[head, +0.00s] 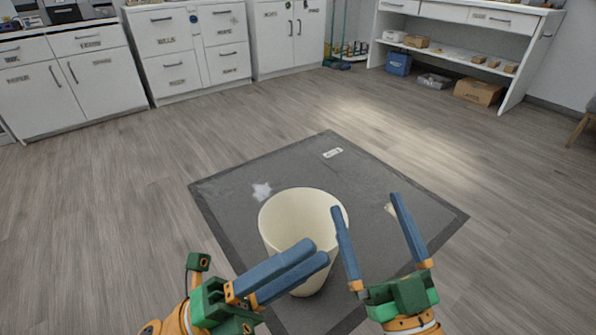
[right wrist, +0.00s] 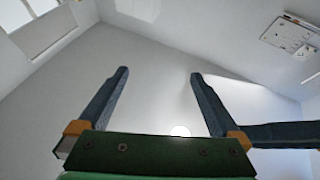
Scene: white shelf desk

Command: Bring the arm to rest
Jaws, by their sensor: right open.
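My right gripper (head: 368,202) is open and empty, its two blue fingers spread and pointing up and away, at the right of the cream bin. In the right wrist view its spread fingers (right wrist: 158,72) have nothing between them and face a pale wall and ceiling. My left gripper (head: 318,250) has its two blue fingers close together, with nothing visible held. It points to the right and covers part of the bin's front in the head view. Both arms' upper links are out of view.
An open cream bin (head: 303,210) stands upright on a dark grey mat (head: 237,195). A white scrap (head: 262,192) and a small pale label-like item (head: 333,153) lie on the mat. White cabinets (head: 172,40) and a shelf desk (head: 440,62) stand far back; the wooden floor between is clear.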

